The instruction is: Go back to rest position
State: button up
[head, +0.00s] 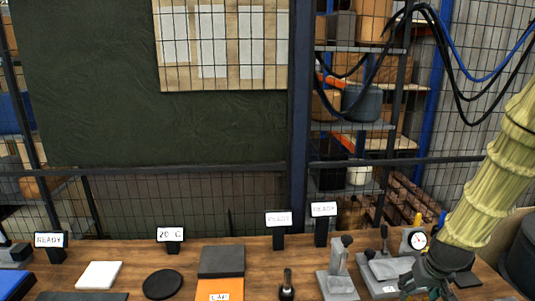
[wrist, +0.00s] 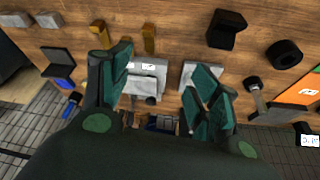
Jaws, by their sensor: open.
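My gripper (head: 424,284) is at the lower right in the head view, low over the right part of the wooden bench (head: 205,260), at the end of my pale ribbed arm. In the wrist view my gripper (wrist: 160,85) has its two green-padded fingers spread apart, with nothing held between them. A grey metal fixture (wrist: 146,82) shows in the gap between the fingers, below or beyond them. I cannot tell whether a finger touches it. The gripper's tips are partly cut off or hidden at the bottom of the head view.
Close to the gripper stand a dial gauge (head: 415,240), a grey fixture (head: 383,272) and a grey stand (head: 338,275). Small display signs (head: 278,220) stand along the bench's back. A black disc (head: 162,284) lies further left. A mesh fence (head: 180,200) rises behind the bench.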

jog(key=s+a+f+g+b, duration=0.1)
jog(key=s+a+f, duration=0.15)
jog(key=f, duration=0.45)
jog(key=s+a+f+b, duration=0.2)
jog(key=s+f, duration=0.2)
jog(key=f, duration=0.3)
jog(key=s+a+f+g+b, duration=0.1)
jog(key=s+a+f, duration=0.3)
jog(key=s+f, duration=0.4)
jog(key=s+a+f+n+g+b, duration=0.1)
jog(key=s+a+f+b, duration=0.2)
jog(key=s+f, duration=0.6)
jog(key=s+a+f+g+b, duration=0.1)
jog(key=s+a+f+b, duration=0.1)
jog(key=s+a+f, duration=0.5)
jog(key=s+f, duration=0.2)
jog(key=s, duration=0.1)
jog(key=shift+s+f+y, duration=0.15)
jog(key=shift+f+y, duration=0.05)
jog(key=shift+y, duration=0.2)
